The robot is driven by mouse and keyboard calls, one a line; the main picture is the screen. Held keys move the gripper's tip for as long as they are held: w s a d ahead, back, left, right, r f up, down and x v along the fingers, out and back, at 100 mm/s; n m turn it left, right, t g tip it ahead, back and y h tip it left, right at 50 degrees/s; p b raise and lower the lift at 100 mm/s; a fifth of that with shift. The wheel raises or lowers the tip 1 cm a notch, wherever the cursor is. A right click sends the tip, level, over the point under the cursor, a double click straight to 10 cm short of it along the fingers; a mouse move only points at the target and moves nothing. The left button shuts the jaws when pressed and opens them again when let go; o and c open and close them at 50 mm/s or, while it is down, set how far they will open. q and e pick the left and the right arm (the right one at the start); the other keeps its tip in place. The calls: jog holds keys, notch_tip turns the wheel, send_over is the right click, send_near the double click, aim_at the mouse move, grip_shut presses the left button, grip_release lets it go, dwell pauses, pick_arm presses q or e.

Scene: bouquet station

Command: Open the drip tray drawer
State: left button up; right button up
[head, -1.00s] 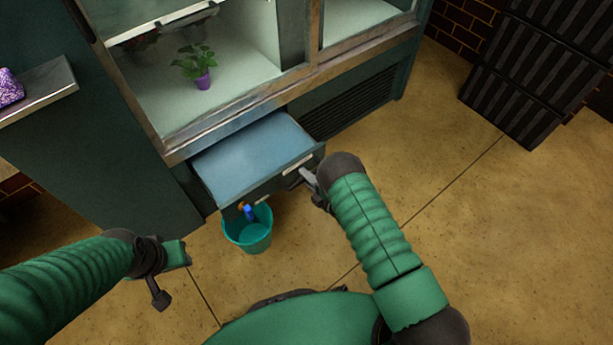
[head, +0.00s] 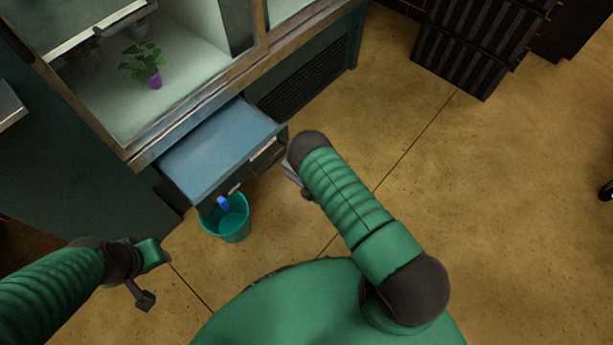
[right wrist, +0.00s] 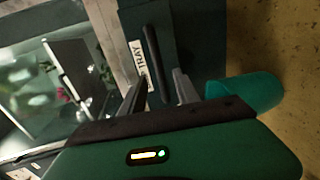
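The drip tray drawer (head: 222,145) stands pulled out of the green cabinet, its blue-grey top exposed in the head view. Its front has a pale label, reading "TRAY" in the right wrist view (right wrist: 141,66), and a dark bar handle (right wrist: 154,60). My right gripper (head: 291,178) is just in front of the drawer front, largely hidden by its own arm in the head view. In the right wrist view its two fingers (right wrist: 157,92) are apart, with the handle ahead between their lines; contact is not clear.
A teal bucket (head: 232,224) stands on the floor below the drawer's front, under a blue tap-like part (head: 223,203). A purple-potted plant (head: 153,80) sits inside the display case. Dark stacked crates (head: 470,45) stand at the back right.

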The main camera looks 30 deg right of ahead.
jog(key=p+v, duration=0.3)
jog(key=v, duration=0.5)
jog(key=shift+s, duration=0.35)
jog(key=shift+d, duration=0.1)
